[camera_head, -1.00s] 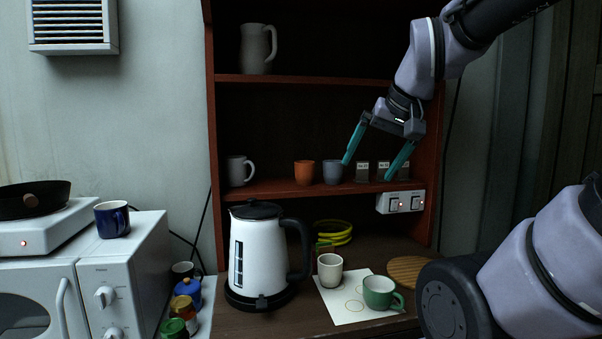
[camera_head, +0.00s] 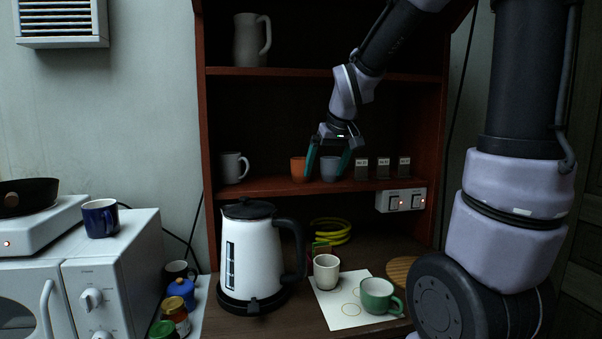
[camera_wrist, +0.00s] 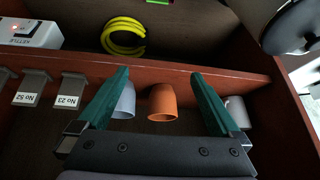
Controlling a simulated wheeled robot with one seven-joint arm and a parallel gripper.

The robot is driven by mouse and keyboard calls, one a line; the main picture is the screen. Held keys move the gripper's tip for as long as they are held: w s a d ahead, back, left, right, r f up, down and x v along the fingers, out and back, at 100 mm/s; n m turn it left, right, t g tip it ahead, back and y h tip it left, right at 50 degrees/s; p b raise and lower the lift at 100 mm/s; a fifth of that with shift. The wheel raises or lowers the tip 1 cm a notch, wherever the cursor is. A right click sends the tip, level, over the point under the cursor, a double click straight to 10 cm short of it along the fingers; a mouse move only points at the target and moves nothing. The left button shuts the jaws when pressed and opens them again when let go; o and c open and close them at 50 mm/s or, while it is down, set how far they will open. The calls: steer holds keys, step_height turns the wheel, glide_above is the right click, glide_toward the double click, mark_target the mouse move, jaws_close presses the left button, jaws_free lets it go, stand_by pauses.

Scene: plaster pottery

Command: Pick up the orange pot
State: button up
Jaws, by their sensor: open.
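The orange pot (camera_head: 298,168) is a small plain cup standing upright on the middle shelf. A grey-blue pot (camera_head: 330,168) stands close to its right. My gripper (camera_head: 327,174) is open and empty, with teal fingers in front of the shelf, overlapping the grey-blue pot in the head view. In the wrist view, which is turned upside down, the orange pot (camera_wrist: 162,103) shows between the spread fingers of my gripper (camera_wrist: 160,73). The grey-blue pot (camera_wrist: 126,103) is partly hidden by the left finger there. I see no clear contact with either pot.
A grey mug (camera_head: 232,167) stands at the left on the same shelf (camera_head: 262,188). Small labelled holders (camera_head: 383,168) stand right of the pots. The upper shelf (camera_head: 300,73) is above. A white kettle (camera_head: 252,255), a cream cup (camera_head: 326,271) and a green cup (camera_head: 379,296) stand below.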

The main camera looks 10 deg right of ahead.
mark_target(299, 169)
steer(key=shift+n, duration=0.5)
steer(key=w+a+f, duration=0.1)
steer(key=w, duration=0.6)
steer(key=w+a+f, duration=0.1)
steer(key=w, duration=0.2)
steer(key=shift+w+a+f, duration=0.3)
steer(key=shift+w+a, duration=0.05)
steer(key=shift+w+a+f, duration=0.15)
steer(key=shift+w, duration=0.7)
steer(key=shift+w+a+f, duration=0.2)
steer(key=shift+w, duration=0.7)
steer(key=shift+w+a+f, duration=0.15)
steer(key=shift+w, duration=0.7)
steer(key=c, duration=1.3)
